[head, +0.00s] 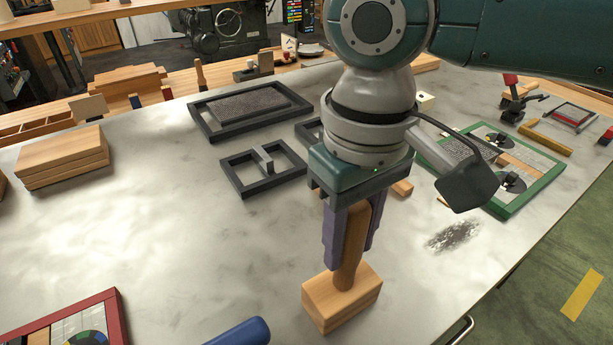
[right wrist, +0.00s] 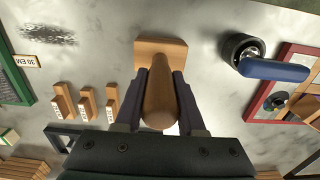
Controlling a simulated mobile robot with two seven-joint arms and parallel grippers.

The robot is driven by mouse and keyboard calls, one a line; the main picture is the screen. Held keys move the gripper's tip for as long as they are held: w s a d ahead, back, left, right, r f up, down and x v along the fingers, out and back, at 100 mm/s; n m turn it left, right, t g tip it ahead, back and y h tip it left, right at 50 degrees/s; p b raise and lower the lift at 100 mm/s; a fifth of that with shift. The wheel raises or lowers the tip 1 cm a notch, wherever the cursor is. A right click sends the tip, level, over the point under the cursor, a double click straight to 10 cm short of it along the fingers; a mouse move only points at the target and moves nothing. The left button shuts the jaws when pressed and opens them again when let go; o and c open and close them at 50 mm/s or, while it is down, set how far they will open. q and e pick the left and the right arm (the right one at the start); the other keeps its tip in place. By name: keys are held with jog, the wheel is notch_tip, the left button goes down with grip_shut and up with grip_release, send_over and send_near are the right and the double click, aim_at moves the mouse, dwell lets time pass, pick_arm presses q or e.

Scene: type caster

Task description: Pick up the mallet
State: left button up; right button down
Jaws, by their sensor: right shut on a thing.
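The wooden mallet (head: 343,298) is upright, with its block head down at the table and its handle up between the fingers of my right gripper (head: 348,245). My right gripper is shut on the handle. The right wrist view also shows the mallet (right wrist: 160,100), handle toward the camera, between the purple fingers of the right gripper (right wrist: 160,95). I cannot tell whether the head touches the table. My left gripper is not in view.
A blue-handled tool (head: 240,332) lies at the near edge, beside a red-framed tray (head: 115,300). Dark metal frames (head: 232,172) lie farther back, and a green-framed tray (head: 545,180) lies at right. Stacked wooden boards (head: 62,160) stand at left. The left middle of the table is clear.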

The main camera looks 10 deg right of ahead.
jog(key=shift+r, duration=0.1)
notch_tip(320, 180, up, 19)
jog(key=p, duration=0.1)
jog(key=shift+s+d+r+m, duration=1.15)
jog(key=shift+d+r+m, duration=0.75)
jog(key=shift+d, duration=1.55)
jog(key=s+r+p, duration=0.2)
jog(key=r+p, duration=1.5)
jog(key=p, duration=0.1)
jog(key=s+r+p, duration=0.3)
jog(key=r+p, duration=1.4)
jog(key=p, duration=0.2)
jog(key=shift+s+r, duration=0.15)
jog(key=shift+s, duration=0.2)
